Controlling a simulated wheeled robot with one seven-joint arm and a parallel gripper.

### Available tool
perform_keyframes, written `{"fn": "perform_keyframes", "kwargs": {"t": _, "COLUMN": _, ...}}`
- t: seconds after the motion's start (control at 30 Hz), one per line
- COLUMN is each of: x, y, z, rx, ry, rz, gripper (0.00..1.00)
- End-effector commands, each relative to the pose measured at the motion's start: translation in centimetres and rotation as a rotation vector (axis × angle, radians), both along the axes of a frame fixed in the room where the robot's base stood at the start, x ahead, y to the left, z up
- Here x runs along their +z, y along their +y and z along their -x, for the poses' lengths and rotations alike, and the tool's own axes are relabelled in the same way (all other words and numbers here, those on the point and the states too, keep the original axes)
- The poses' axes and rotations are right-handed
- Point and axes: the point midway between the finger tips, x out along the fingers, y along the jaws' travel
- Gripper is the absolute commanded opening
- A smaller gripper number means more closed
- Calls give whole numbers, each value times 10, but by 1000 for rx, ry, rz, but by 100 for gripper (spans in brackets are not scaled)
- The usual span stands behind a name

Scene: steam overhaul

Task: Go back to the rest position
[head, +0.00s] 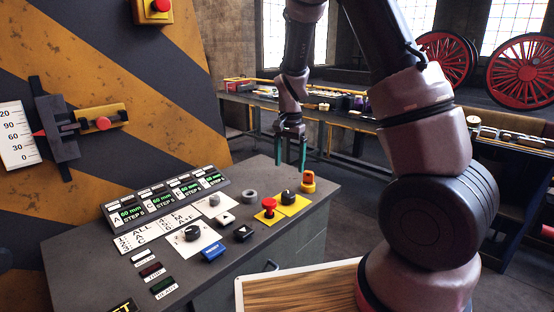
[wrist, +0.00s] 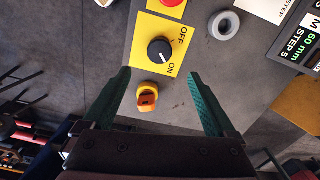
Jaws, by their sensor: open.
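My gripper (head: 291,150) is open and empty, with two green fingers pointing down above the far right part of the control desk (head: 85,235). In the wrist view my gripper (wrist: 160,98) has its fingers wide apart. Between and beyond them are an orange knob (wrist: 147,97) and a black rotary switch (wrist: 160,51) on a yellow plate marked OFF and ON. The switch's pointer is toward ON. In the head view the orange knob (head: 308,181) and the black switch (head: 289,197) sit below the gripper. The fingers appear to touch nothing.
A red mushroom button (head: 269,206), a grey ring (head: 250,196), a black knob (head: 192,232) and several displays (head: 168,200) are on the desk. A striped panel (head: 120,80) stands behind at left. A long workbench (head: 350,115) and red wheels (head: 522,70) are at the back.

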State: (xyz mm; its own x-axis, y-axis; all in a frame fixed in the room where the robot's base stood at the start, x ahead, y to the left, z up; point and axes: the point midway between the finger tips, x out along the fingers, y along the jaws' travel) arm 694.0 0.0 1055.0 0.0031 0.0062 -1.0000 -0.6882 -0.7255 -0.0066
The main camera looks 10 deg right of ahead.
Motion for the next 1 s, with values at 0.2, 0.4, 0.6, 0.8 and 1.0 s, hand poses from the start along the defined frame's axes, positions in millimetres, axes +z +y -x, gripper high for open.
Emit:
{"fn": "perform_keyframes", "kwargs": {"t": 0.2, "x": 64, "y": -9, "z": 17, "rx": 35, "ry": -80, "rz": -88, "gripper": 91}}
{"fn": "perform_keyframes", "kwargs": {"t": 0.4, "x": 143, "y": -24, "z": 55, "rx": 111, "ry": -206, "rz": -167, "gripper": 91}}
{"fn": "perform_keyframes", "kwargs": {"t": 0.6, "x": 206, "y": -39, "z": 105, "rx": 198, "ry": -350, "rz": -190, "gripper": 91}}
{"fn": "perform_keyframes", "kwargs": {"t": 0.8, "x": 249, "y": -51, "z": 163, "rx": 288, "ry": -496, "rz": -153, "gripper": 91}}
{"fn": "perform_keyframes", "kwargs": {"t": 1.0, "x": 268, "y": -56, "z": 207, "rx": 356, "ry": -601, "rz": -84, "gripper": 91}}
